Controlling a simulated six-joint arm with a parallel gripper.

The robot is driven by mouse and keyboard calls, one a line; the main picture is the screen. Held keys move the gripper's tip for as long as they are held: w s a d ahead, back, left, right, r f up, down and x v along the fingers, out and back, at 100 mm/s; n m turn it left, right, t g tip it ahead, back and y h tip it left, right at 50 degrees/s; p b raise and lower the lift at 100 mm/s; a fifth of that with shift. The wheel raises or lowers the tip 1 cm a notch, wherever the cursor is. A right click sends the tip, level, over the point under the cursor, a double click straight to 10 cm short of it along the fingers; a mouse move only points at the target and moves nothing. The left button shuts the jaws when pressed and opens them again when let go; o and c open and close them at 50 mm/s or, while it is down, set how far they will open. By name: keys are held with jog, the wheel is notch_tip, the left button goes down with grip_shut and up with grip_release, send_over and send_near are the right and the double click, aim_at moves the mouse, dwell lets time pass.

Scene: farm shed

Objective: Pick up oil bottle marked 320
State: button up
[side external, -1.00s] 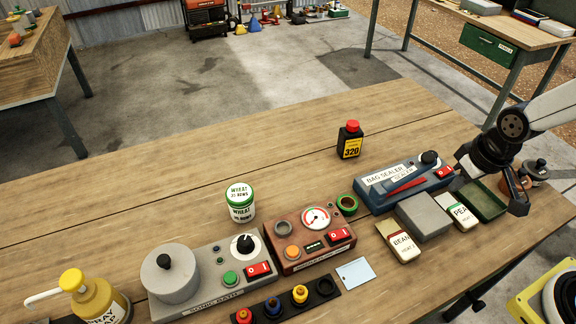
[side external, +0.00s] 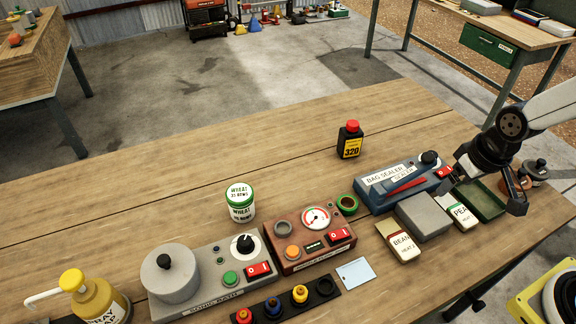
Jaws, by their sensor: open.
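The oil bottle marked 320 (side external: 350,142) is a small black bottle with a red cap and a yellow label. It stands upright on the wooden bench (side external: 130,200), towards the far edge and behind the bag sealer. My gripper (side external: 484,194) is at the right of the side external view, above the small trays and the right end of the bag sealer. It is open and apart from the bottle, to its right and nearer the camera. No thing shows between its jaws.
The blue bag sealer (side external: 405,182) lies between my gripper and the bottle. A grey box (side external: 423,217), seed packets (side external: 403,243) and a green tray (side external: 484,203) crowd below my gripper. A wheat jar (side external: 240,204) and brown meter box (side external: 306,240) stand left. Bench around the bottle is clear.

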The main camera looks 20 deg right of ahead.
jog(key=w+a+f+m+y, duration=0.1)
jog(key=w+m+y, duration=0.1)
jog(key=w+m, duration=0.2)
jog(key=w+a+f+m+y, duration=0.1)
jog(key=w+a+m+y, duration=0.1)
jog(key=m, duration=0.5)
jog(key=w+a+f+m+y, duration=0.1)
jog(key=w+m+y, duration=0.2)
jog(key=w+m, duration=0.3)
jog(key=shift+w+a+f+t, duration=0.3)
jog(key=shift+w+f+t, duration=0.05)
jog(key=shift+f+t, duration=0.05)
jog(key=w+d+m+t+y, duration=0.2)
jog(key=w+m+t, duration=0.2)
jog(key=w+m, duration=0.25)
jog(key=m+t+h, duration=0.1)
jog(key=m+t, duration=0.3)
jog(key=m, duration=0.1)
send_near(353, 123)
jog(key=x, duration=0.2)
jog(key=shift+f+x, duration=0.2)
jog(key=shift+x, duration=1.3)
jog(key=shift+x, duration=2.55)
jog(key=shift+d+f, duration=0.1)
jog(key=shift+f, duration=0.05)
